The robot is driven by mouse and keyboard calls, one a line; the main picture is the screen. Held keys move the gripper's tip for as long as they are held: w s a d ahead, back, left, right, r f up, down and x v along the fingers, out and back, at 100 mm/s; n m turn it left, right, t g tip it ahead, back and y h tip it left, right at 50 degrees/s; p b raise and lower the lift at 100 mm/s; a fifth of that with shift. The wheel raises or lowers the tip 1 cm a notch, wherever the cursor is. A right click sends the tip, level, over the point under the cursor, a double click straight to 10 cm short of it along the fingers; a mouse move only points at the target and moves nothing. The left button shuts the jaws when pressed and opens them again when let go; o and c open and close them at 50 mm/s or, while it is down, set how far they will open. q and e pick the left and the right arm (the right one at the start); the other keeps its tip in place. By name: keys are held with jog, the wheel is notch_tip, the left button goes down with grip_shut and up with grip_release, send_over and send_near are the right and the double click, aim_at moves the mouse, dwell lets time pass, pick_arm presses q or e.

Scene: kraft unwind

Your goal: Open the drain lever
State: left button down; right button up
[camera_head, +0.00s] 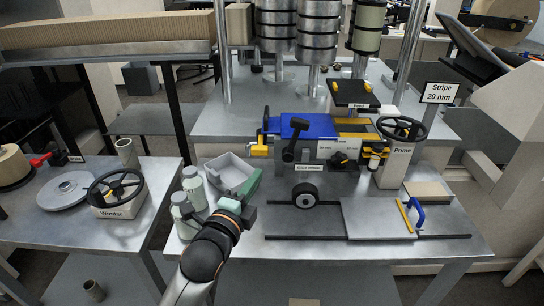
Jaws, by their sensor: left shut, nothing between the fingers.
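No label that I can read says drain, so I cannot tell for sure which handle is the drain lever. A black lever (290,140) stands up at the front of the blue machine (296,124). A yellow handle (259,150) sits at that machine's left end. A red lever (40,159) shows on the left table, with a small label too small to read. My left gripper (253,181) is shut and empty, with green parts, over the front left of the middle table. It is beside the grey tray, below and left of the black lever, and apart from it. My right gripper is not in view.
White bottles (192,184) stand close left of my left gripper, and a grey open tray (228,170) is just behind it. A black wheel (306,195) and a sliding plate (376,218) with a blue handle lie to the right. Handwheels stand on both sides.

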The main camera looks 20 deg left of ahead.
aim_at(276, 148)
pick_arm(q)
jog(key=shift+w, duration=0.1)
jog(key=w, duration=0.9)
jog(key=shift+w+d+p, duration=0.3)
jog(key=shift+w, duration=0.1)
